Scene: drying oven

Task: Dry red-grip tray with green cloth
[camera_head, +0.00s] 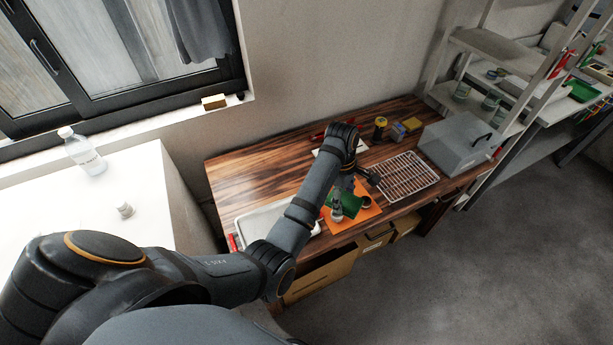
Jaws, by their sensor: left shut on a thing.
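The tray (262,213) is pale and shallow and lies at the left end of the wooden table, with a red grip (232,243) at its near left end. My left arm crosses over its right part and hides some of it. My left gripper (347,190) is pointed down over the orange mat (368,215) and is shut on the green cloth (350,207). The cloth is at or just above the mat; I cannot tell whether it touches. The fingertips are small and partly hidden. My right gripper is not in view.
A yellow-and-dark can (380,128) and small boxes stand at the back. A bottle (83,152) stands on the white surface at left. A shelf rises at right.

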